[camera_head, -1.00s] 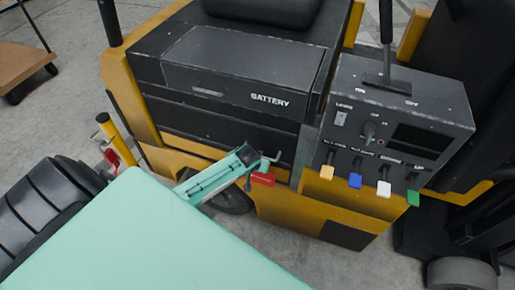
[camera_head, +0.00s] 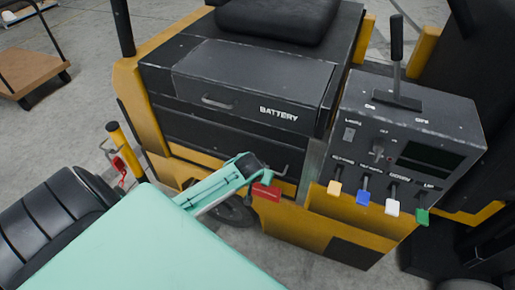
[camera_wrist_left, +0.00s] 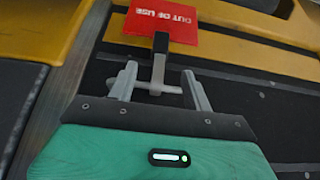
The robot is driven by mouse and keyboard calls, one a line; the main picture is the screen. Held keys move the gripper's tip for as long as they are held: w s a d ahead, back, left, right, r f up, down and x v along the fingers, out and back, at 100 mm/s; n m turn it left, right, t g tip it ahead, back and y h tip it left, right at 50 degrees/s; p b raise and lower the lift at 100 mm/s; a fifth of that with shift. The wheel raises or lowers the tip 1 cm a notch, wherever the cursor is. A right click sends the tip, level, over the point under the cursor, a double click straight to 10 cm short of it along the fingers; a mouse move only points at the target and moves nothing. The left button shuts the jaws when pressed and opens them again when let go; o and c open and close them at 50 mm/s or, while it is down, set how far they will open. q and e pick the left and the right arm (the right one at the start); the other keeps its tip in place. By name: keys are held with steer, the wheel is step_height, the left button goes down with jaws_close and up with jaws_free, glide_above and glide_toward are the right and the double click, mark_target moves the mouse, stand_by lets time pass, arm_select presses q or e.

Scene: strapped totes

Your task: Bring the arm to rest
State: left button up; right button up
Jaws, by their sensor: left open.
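My left gripper (camera_wrist_left: 158,85) is open in the wrist view. Its two grey fingers stand either side of a grey T-shaped bar with a black end (camera_wrist_left: 161,43); I cannot tell whether they touch it. Just beyond is a red tag (camera_wrist_left: 180,22) reading OUT OF USE. In the head view the teal left arm (camera_head: 217,188) reaches to the front of the yellow and black truck (camera_head: 342,232). There the red tag (camera_head: 266,192) hangs just below the gripper's end, whose fingers are too small to make out. My right gripper is not in view.
A black BATTERY compartment (camera_head: 250,80) is above the gripper. To its right is a control panel (camera_head: 415,130) with a tall lever (camera_head: 396,50) and several coloured levers below. A yellow post (camera_head: 126,152) stands left.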

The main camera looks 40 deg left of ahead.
arm_select(q)
steer(key=a+v, duration=0.1)
steer(key=v, duration=0.5)
steer(key=s+f+m+g, duration=0.1)
steer(key=s+f, duration=0.4)
steer(key=f, duration=0.6)
steer(key=s+d+f+g, duration=0.1)
steer(key=s+f, duration=0.3)
steer(key=f, duration=0.6)
steer(key=s+f+m+g, duration=0.1)
steer(key=s+f, duration=0.4)
steer(key=f, duration=0.6)
steer(key=s+d+f+m, duration=0.1)
steer(key=s+d+f, duration=0.1)
steer(key=s+f, duration=0.3)
steer(key=s+d+f+m+g+h, duration=0.1)
steer(key=s+d+f, duration=0.2)
steer(key=s, duration=1.1)
steer(key=s+d+f+m, duration=0.1)
steer(key=s+d+f, duration=0.2)
steer(key=s+f, duration=0.4)
steer(key=s, duration=0.3)
steer(key=shift+f+g, duration=0.2)
steer(key=shift+g, duration=0.2)
steer(key=shift+d, duration=0.1)
